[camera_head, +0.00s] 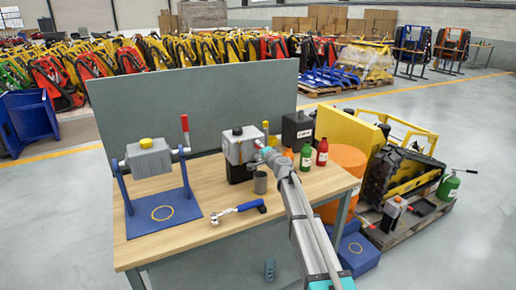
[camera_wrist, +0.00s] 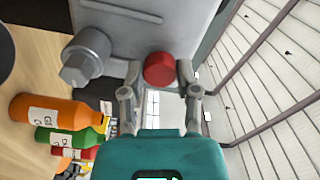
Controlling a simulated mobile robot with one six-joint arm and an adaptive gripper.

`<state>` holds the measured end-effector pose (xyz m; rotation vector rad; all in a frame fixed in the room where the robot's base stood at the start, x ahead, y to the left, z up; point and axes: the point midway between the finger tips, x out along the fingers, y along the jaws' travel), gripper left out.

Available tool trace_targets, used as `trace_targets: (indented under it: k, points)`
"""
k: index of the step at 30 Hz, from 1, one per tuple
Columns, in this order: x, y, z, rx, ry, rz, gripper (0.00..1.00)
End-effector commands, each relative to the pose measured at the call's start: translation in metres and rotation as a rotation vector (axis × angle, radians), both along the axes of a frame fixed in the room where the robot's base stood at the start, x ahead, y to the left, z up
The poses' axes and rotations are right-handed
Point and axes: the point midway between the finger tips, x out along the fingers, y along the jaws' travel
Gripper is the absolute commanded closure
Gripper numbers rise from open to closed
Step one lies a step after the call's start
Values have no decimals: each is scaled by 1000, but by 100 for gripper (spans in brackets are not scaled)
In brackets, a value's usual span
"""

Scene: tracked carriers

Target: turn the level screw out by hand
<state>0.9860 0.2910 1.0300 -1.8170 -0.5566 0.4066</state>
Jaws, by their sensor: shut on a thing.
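The level screw, a red round head (camera_wrist: 159,70), sits on the face of a grey housing (camera_wrist: 125,30) in the wrist view. My gripper (camera_wrist: 160,77) has one fingertip on each side of the red head and is shut on it. A grey stub with a hexagonal end (camera_wrist: 85,57) sticks out of the housing beside it. In the head view, the housing (camera_head: 238,148) stands on a black block on the bench, with my gripper (camera_head: 262,150) at its right side. The screw's thread is hidden.
A second grey housing (camera_head: 150,158) with a yellow cap hangs in a blue stand (camera_head: 178,212) at left. Green (camera_head: 306,157) and red (camera_head: 322,152) bottles stand right of my arm.

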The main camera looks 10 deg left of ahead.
Motion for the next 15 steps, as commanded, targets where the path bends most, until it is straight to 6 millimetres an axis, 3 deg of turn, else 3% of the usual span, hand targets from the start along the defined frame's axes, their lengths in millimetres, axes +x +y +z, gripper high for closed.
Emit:
trace_targets:
  k: [15]
  points:
    - [0, 0, 0, -321, -217, 0, 93]
